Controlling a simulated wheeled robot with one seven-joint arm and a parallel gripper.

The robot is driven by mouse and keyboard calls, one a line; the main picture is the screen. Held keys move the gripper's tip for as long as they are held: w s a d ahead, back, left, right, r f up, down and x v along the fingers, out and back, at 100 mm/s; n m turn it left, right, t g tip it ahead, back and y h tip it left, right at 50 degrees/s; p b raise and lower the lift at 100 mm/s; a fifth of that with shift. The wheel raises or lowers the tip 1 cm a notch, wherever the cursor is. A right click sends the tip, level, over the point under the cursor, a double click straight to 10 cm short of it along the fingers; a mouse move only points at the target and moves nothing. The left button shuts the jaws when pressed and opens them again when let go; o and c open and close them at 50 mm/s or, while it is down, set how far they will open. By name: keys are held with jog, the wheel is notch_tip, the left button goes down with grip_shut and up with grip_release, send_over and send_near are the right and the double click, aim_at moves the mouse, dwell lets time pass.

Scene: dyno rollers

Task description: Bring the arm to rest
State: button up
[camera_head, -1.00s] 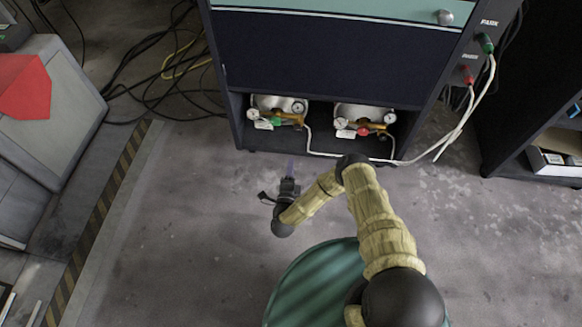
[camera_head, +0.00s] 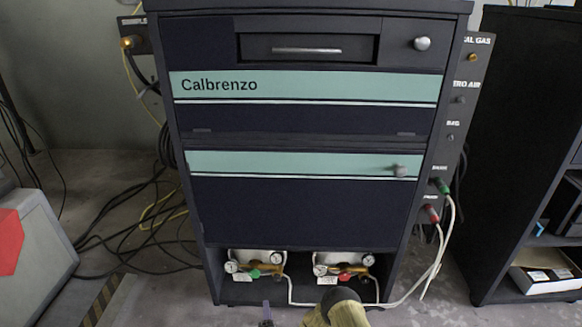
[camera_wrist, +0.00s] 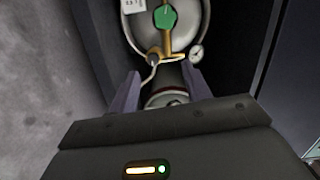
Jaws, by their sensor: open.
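My gripper (camera_wrist: 160,92) is open in the wrist view, its two fingers apart with nothing held between them. Beyond the fingers is a gas cylinder with a green knob (camera_wrist: 165,17), a brass valve and a small gauge (camera_wrist: 196,53). In the head view only the tip of my gripper (camera_head: 267,312) shows at the bottom edge, in front of the cabinet's low bay. My arm (camera_head: 337,312) shows beside it, and the rest is cut off by the frame.
A dark cabinet (camera_head: 300,215) marked Calbrenzo stands ahead. Its low bay holds a green-knobbed regulator (camera_head: 255,272) and a red-knobbed one (camera_head: 344,276). White hoses (camera_head: 441,255) run down its right side. Black cables (camera_head: 110,235) lie on the left floor. A dark shelf (camera_head: 520,130) stands right.

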jog(key=w+a+r+n+g+y+p, duration=0.2)
jog(key=w+r+n+g+y, duration=0.35)
jog(key=r, duration=0.55)
jog(key=d+r+n+g+h+p, duration=0.25)
jog(key=d+r+n, duration=0.5)
jog(key=r, duration=0.45)
jog(key=s+d+r+n+g+h+p, duration=0.2)
jog(key=s+d+r+g+h, duration=0.15)
jog(key=s+d+r, duration=0.75)
jog(key=s+d+r+g+h+p, duration=0.1)
jog(key=s+d+r+g, duration=0.15)
jog(key=s+r, duration=0.4)
jog(key=s+d+r+g+p, duration=0.15)
jog(key=s+d+r, duration=0.25)
jog(key=s, duration=0.5)
jog(key=w+p+v, duration=0.3)
jog(key=p+v, duration=1.5)
jog(key=p, duration=0.1)
jog(key=w+a+r+p+v, duration=0.1)
jog(key=w+p+v, duration=0.3)
jog(key=p+v, duration=1.5)
jog(key=shift+w+r, duration=0.3)
jog(key=shift+w, duration=0.1)
jog(key=shift+d, duration=0.1)
